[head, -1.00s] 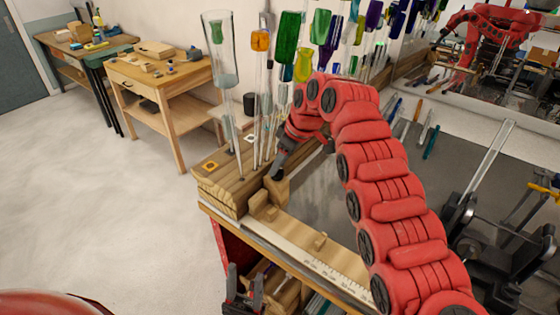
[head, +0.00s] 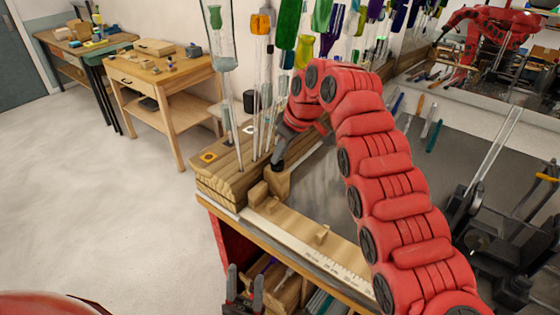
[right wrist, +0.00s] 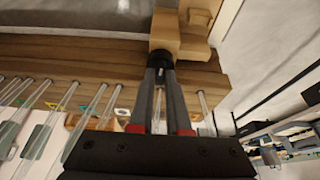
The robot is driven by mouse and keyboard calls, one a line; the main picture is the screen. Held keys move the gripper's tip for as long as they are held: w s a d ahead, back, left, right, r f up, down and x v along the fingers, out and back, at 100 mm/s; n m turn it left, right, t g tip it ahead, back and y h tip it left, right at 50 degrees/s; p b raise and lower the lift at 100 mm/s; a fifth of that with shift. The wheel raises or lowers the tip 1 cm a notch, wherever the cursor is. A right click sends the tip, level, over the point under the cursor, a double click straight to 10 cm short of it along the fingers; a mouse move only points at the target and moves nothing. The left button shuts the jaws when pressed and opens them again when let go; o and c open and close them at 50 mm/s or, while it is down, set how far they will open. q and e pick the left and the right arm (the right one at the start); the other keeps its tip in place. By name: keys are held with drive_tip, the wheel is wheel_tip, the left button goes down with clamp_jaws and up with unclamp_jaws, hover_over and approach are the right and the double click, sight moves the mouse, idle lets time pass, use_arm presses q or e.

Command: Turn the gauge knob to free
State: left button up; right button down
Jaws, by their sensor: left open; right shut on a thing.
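The gauge is a wooden strip with a white scale (head: 318,258) along the bench's front edge. Wooden blocks stand at its left end, with an upright block (head: 278,184) under my right gripper (head: 277,163). In the right wrist view, my right gripper (right wrist: 161,72) is shut on a small dark knob (right wrist: 160,59) against the wooden block (right wrist: 165,30). The fingers partly hide the knob, and its setting cannot be read. My left gripper (head: 245,284) is open and empty, low in front of the bench, apart from the gauge.
Dark equipment (head: 490,220) stands at the right. The grey bench top (head: 320,190) is mostly clear.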

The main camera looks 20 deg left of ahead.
idle(0.3)
drive_tip(key=c, duration=0.9)
unclamp_jaws()
drive_tip(key=shift+d+r, duration=0.1)
drive_tip(key=shift+d+r, duration=0.1)
drive_tip(key=shift+r, duration=0.2)
drive_tip(key=p+v, duration=0.6)
drive_tip(key=v, duration=1)
drive_tip(key=shift+s+r+p, duration=0.1)
drive_tip(key=shift+r+p, duration=0.25)
